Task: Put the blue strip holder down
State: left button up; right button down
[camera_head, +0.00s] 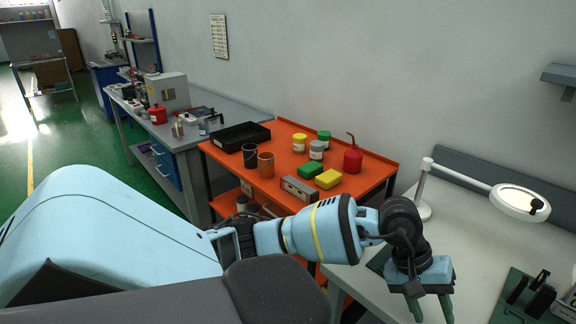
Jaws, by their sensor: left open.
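My left gripper (430,307) hangs over the pale bench (472,250) at lower right, its two green fingers pointing down and spread apart. Nothing shows between the fingers, though their tips are close to the bottom edge of the picture. I cannot make out a blue strip holder in this view; the light blue parts here belong to my arm and gripper. My right gripper is not in view.
A green board (504,309) with black parts lies right of the gripper. A white magnifier lamp (519,202) stands behind it. An orange cart (227,162) with pots, sponges and a red oil can (353,160) stands beyond my arm. Bare bench shows between lamp and board.

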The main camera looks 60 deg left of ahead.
pick_arm(q)
jog(key=s+d+n+t+h, duration=0.4)
jog(key=s+d+n+h, duration=0.4)
jog(key=d+n+h, duration=0.8)
jog(key=s+a+f+n+t+y, duration=0.3)
jog(key=a+f+n+t+y, duration=0.4)
jog(key=n, duration=1.1)
jog(key=s+a+f+n+t+y, duration=0.25)
jog(key=a+f+n+y, duration=0.5)
jog(key=n, duration=0.95)
jog(key=s+a+f+n+g+y, duration=0.1)
jog(key=s+f+n+g+y, duration=0.4)
jog(key=s+f+n, duration=0.8)
jog(key=s+g, duration=0.2)
jog(key=s, duration=0.2)
jog(key=shift+s+a+f, duration=0.2)
jog(key=shift+a, duration=0.1)
jog(key=shift+g+y, duration=0.25)
